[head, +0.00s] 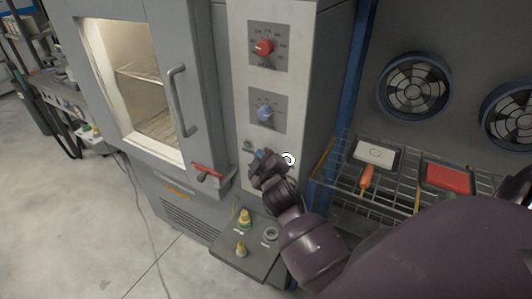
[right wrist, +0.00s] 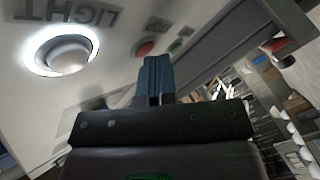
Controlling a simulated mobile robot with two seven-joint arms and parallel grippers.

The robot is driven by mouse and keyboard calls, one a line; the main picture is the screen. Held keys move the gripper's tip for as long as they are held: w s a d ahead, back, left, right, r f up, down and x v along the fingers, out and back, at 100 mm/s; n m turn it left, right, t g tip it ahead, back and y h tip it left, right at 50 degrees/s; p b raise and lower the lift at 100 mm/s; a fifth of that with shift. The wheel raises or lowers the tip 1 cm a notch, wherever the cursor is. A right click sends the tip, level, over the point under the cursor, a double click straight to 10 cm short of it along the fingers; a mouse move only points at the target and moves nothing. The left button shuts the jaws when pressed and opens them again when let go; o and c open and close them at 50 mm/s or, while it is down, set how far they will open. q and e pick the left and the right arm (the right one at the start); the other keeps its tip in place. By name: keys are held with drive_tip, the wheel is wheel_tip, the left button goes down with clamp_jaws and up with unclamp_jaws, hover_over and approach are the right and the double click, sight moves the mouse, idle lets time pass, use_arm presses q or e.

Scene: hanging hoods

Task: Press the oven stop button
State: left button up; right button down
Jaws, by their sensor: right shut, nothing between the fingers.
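The oven's grey control panel (head: 236,78) faces me in the head view. In the right wrist view, a red button (right wrist: 145,48), which looks like the stop button, sits beside a green button (right wrist: 175,46). The red one is not clear in the head view, where my gripper covers that spot; a green button (head: 247,146) shows just left of it. My right gripper (head: 260,156) is shut and empty, close in front of the panel's lower part. In the wrist view its fingertips (right wrist: 156,62) point just below and right of the red button; I cannot tell whether they touch anything.
A lit LIGHT button (right wrist: 68,53) also shows in the head view (head: 288,159). A red knob (head: 264,46) and blue knob (head: 265,111) are above. The oven door handle (head: 180,100) juts out left. A wire rack (head: 345,187) stands right.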

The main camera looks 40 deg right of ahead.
drive_tip(key=shift+a, duration=0.1)
drive_tip(key=shift+s+a, duration=0.3)
drive_tip(key=shift+a, duration=0.35)
drive_tip(key=a, duration=0.1)
drive_tip(key=s+a, duration=0.1)
drive_tip(key=a, duration=0.1)
drive_tip(key=s+a, duration=0.1)
drive_tip(key=shift+a, duration=0.3)
idle(0.5)
idle(0.5)
